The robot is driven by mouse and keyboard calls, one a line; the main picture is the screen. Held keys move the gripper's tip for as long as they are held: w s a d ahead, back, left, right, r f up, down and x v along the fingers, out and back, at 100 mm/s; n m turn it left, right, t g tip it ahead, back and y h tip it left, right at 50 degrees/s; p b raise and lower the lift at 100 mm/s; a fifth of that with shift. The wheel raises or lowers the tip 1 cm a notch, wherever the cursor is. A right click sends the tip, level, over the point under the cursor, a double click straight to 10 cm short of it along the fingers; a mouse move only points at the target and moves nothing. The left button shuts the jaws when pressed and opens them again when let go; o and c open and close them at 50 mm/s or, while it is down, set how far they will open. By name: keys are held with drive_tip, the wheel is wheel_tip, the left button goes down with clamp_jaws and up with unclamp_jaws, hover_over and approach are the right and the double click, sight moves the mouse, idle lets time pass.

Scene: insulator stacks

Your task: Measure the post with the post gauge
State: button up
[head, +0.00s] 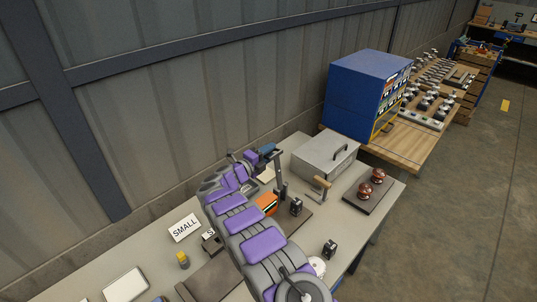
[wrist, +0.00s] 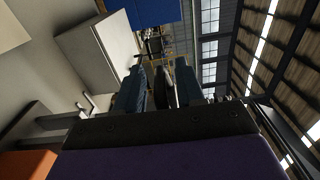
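My gripper (head: 268,151) is at the far side of the bench, close to the grey lidded box. In the wrist view its two dark blue fingers (wrist: 160,88) stand apart with a dark rounded piece between them. I cannot tell whether they grip it. A dark upright piece (head: 280,175) shows just below and right of the fingertips in the head view; whether it is held or stands on the bench is unclear. Two red-brown ribbed insulators (head: 371,184) stand on a dark plate at the right. I cannot pick out the post gauge with certainty.
The grey lidded box (head: 325,155) also shows in the wrist view (wrist: 95,50). A wooden-handled tool (head: 321,186), an orange item (head: 267,203), small black blocks (head: 330,249) and a "SMALL" sign (head: 184,227) are on the bench. A blue cabinet (head: 355,95) stands beyond; the wall is close behind.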

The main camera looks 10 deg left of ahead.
drive_tip(key=shift+a, duration=0.2)
drive_tip(key=shift+c, duration=1.4)
drive_tip(key=shift+d, duration=0.1)
clamp_jaws()
drive_tip(key=shift+f, duration=0.1)
drive_tip(key=shift+f, duration=0.1)
